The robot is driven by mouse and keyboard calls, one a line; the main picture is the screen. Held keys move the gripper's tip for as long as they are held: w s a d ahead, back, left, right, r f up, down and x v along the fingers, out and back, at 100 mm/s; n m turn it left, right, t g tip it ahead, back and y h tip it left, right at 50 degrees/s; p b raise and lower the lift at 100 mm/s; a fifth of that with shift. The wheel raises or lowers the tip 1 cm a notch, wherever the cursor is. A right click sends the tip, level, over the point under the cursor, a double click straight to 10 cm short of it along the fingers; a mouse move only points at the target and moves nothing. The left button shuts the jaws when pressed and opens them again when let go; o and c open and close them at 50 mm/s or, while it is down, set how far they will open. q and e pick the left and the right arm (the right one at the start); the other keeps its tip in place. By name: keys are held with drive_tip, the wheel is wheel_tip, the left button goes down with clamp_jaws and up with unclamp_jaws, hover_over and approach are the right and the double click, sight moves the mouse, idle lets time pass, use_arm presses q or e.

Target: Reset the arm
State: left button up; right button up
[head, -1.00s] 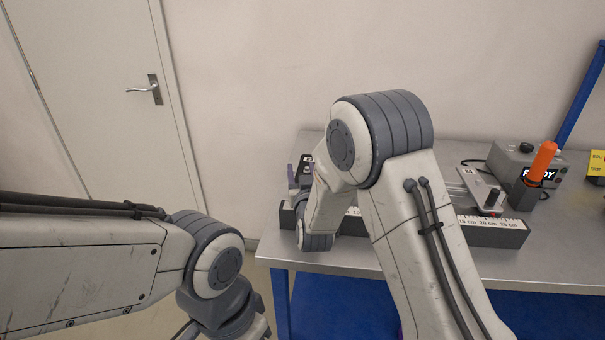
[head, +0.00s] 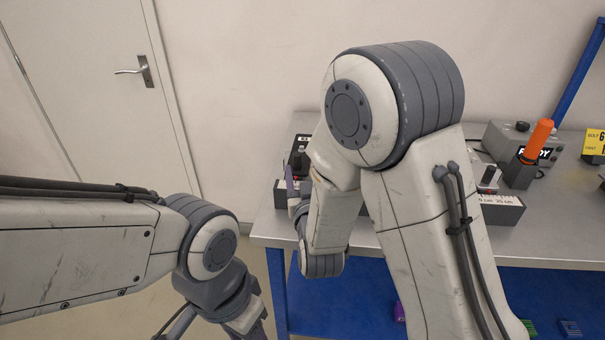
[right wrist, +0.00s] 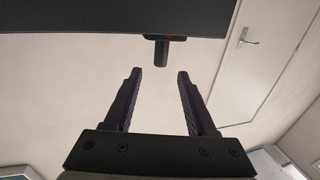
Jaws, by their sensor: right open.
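My right arm (head: 420,200) bends over the workbench in the head view, and its forearm hangs down at the bench's front edge. My right gripper (head: 293,183) is mostly hidden behind that forearm, with only a thin dark finger showing. In the right wrist view, the right gripper (right wrist: 157,82) has its two fingers well apart with nothing between them. My left arm (head: 85,255) comes in from the left and its wrist goes down out of the picture. The left gripper's jaws do not show clearly.
The workbench (head: 268,228) holds a dark ruler block (head: 505,210), a grey box (head: 500,138), an orange-handled tool (head: 538,140) and a yellow sign (head: 597,143). A dark knob (right wrist: 162,53) shows near the right gripper. A door (head: 85,75) stands at left.

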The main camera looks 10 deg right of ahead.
drive_tip(key=s+a+n+g+y+p, duration=0.4)
drive_tip(key=s+a+g+p, duration=0.2)
drive_tip(key=s+a+g, duration=0.55)
drive_tip(key=s+d+r+n+g+h+p, duration=0.1)
drive_tip(key=s+d+r+g, duration=0.1)
drive_tip(key=s, duration=0.5)
drive_tip(key=s+d+r+n+g+h+p, duration=0.1)
drive_tip(key=s+d+g, duration=0.1)
drive_tip(key=s+d, duration=0.2)
drive_tip(key=s+d+r+n+g+h+p, duration=0.1)
drive_tip(key=s+d+r+g+p, duration=0.1)
drive_tip(key=s, duration=0.8)
drive_tip(key=shift+d+r, duration=0.3)
drive_tip(key=shift+d, duration=0.5)
drive_tip(key=shift+g, duration=0.25)
